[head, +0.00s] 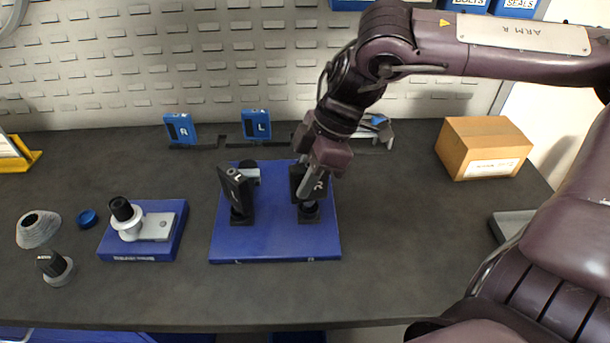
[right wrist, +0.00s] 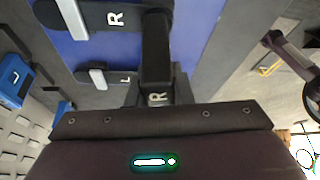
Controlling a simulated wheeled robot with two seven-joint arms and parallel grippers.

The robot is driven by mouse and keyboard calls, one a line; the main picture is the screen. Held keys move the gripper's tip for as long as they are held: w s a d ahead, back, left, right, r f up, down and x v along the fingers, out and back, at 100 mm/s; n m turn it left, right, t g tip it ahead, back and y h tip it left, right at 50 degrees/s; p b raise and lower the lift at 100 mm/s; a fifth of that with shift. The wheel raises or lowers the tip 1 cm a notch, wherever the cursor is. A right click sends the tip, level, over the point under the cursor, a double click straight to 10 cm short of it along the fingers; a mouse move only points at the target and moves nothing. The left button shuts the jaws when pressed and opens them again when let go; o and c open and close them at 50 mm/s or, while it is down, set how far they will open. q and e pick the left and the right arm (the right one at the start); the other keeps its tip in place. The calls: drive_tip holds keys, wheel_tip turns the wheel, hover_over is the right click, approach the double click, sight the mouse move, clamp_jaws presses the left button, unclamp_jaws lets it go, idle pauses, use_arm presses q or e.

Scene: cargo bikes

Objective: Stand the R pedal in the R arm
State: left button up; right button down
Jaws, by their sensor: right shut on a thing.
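The blue board (head: 275,248) carries two dark upright pieces. The left one, the L arm (head: 236,187), is marked L and has a silver part at its side. The R arm (head: 297,178) is at the right, partly hidden by my right gripper (head: 313,190). In the right wrist view, the R arm (right wrist: 118,18) and L arm (right wrist: 125,78) show their letters. My right gripper is shut on a black R-marked piece, the R pedal (right wrist: 157,55), above the board by the R arm. I cannot tell whether pedal and arm touch. My left gripper is out of view.
Blue R (head: 180,128) and L (head: 256,124) tags stand at the back. A blue block with a grey fitting (head: 155,227), a grey cone (head: 38,229) and a black knob (head: 54,266) are left. A cardboard box (head: 484,147) is right. The front strip is clear.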

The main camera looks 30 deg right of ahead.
drive_tip(key=shift+f+b, duration=0.35)
drive_tip(key=shift+f, duration=0.15)
idle(0.4)
drive_tip(key=c, duration=1.2)
unclamp_jaws()
drive_tip(key=v, duration=0.8)
drive_tip(key=shift+f, duration=0.1)
